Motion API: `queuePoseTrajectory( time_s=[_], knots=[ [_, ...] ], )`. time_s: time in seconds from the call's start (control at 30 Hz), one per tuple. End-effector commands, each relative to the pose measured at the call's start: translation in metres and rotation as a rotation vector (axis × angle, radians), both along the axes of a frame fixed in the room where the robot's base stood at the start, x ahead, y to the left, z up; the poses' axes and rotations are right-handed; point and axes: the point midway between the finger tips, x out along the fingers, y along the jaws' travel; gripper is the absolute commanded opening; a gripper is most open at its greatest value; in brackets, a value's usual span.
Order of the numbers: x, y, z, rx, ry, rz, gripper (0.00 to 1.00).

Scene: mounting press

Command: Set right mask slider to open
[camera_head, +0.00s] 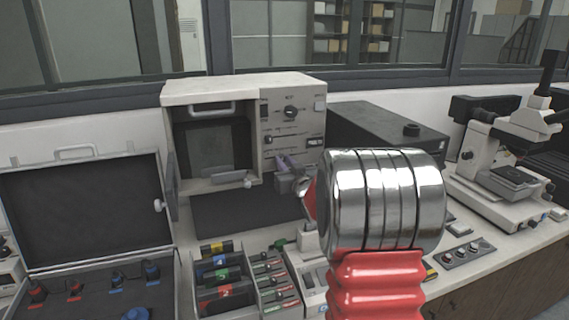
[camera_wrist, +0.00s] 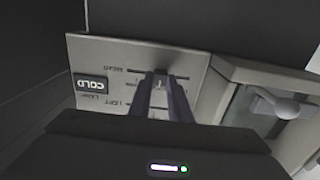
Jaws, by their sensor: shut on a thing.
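The press control panel (camera_head: 290,110) is the pale right front of a beige cabinet. My gripper (camera_head: 288,160) is at the lower part of this panel. In the wrist view my gripper (camera_wrist: 162,80) has its two dark fingers closed around a small slider knob (camera_wrist: 161,84) on the panel (camera_wrist: 200,66). The knob sits in a short horizontal slot among several printed lines and labels. The fingers hide part of the slot and labels, so I cannot tell the slider's exact setting. In the head view the gripper covers the knob.
A display reading COLD (camera_wrist: 93,86) is beside the slots. The cabinet's open chamber (camera_head: 212,145) is left of the panel; a lever knob (camera_wrist: 287,108) shows in the wrist view. A dark box (camera_head: 385,130) and a microscope (camera_head: 505,150) stand to the right. An open case (camera_head: 85,205) is at left.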

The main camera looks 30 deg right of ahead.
Motion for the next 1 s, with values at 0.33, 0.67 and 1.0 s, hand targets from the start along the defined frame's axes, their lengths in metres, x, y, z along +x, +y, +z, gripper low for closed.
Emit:
queuePoseTrajectory(
  time_s=[0.33,0.67,1.0],
  knots=[
    [0.008,0.026,0.0,0.0,-0.001,0.004,0.0],
    [0.012,0.044,0.0,-0.001,0.0,0.003,0.0],
    [0.012,0.045,0.0,-0.002,0.0,0.005,0.3]
  ],
)
